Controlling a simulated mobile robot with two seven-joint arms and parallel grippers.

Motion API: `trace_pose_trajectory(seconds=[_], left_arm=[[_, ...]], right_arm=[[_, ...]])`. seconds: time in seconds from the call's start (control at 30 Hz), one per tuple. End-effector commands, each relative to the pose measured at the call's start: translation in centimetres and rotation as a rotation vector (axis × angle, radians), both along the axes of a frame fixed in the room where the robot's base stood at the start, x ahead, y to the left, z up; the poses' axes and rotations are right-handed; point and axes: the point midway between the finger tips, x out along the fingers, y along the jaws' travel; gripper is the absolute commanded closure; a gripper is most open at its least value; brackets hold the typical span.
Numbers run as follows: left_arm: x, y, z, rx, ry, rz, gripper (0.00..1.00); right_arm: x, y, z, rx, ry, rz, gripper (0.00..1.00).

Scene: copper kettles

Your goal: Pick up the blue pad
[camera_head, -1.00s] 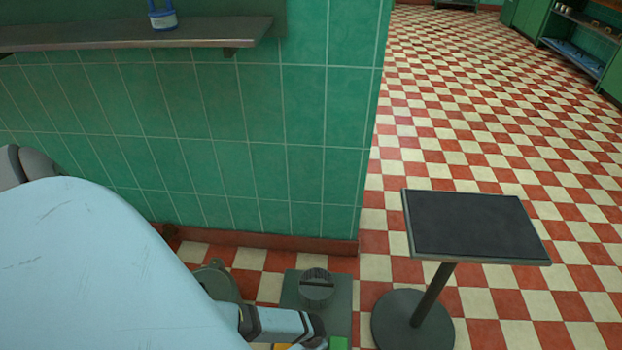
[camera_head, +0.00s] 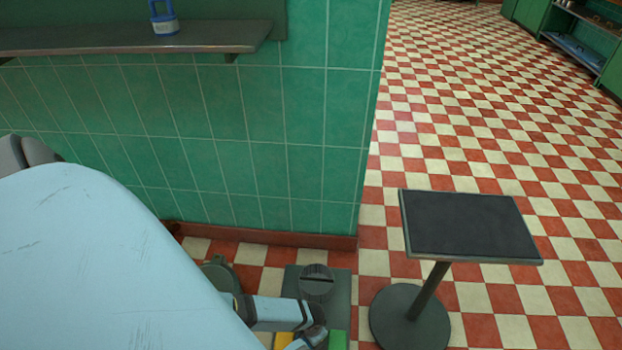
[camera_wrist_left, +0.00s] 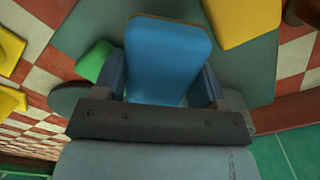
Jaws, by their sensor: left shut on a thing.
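The blue pad (camera_wrist_left: 165,55) is a flat block with rounded corners in the left wrist view. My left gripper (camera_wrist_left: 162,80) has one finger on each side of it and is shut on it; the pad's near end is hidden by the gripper. A grey-green surface lies behind the pad. In the head view my left arm reaches down to the bottom edge, and I cannot make out the pad there. My right gripper is in neither view.
A green block (camera_wrist_left: 94,61) and a yellow block (camera_wrist_left: 240,20) lie close to the pad. A green-tiled wall (camera_head: 250,150) stands beside my arm, with a shelf (camera_head: 130,38) above. A dark-topped pedestal table (camera_head: 470,225) stands right; checkered floor beyond is open.

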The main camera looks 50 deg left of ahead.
Motion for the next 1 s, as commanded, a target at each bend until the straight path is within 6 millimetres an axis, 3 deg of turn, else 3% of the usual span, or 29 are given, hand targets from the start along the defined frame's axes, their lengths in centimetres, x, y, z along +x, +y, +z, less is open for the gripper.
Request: trace_pose_trajectory(seconds=[0.03,0.2,0.5,0.7,1.0], left_arm=[[0.0,0.1,2.2,0.0,-0.001,-0.001,0.58],[0.0,0.0,6.9,0.0,-0.001,-0.002,0.58],[0.0,0.0,13.1,0.0,-0.001,-0.001,0.58],[0.0,0.1,15.0,0.001,0.001,-0.001,0.58],[0.0,0.0,15.4,0.001,0.0,-0.001,0.58]], right_arm=[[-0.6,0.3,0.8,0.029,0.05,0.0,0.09],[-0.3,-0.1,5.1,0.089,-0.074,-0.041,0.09],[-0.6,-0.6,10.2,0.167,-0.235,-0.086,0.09],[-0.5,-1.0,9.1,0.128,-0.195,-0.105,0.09],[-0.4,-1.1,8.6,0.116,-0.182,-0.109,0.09]])
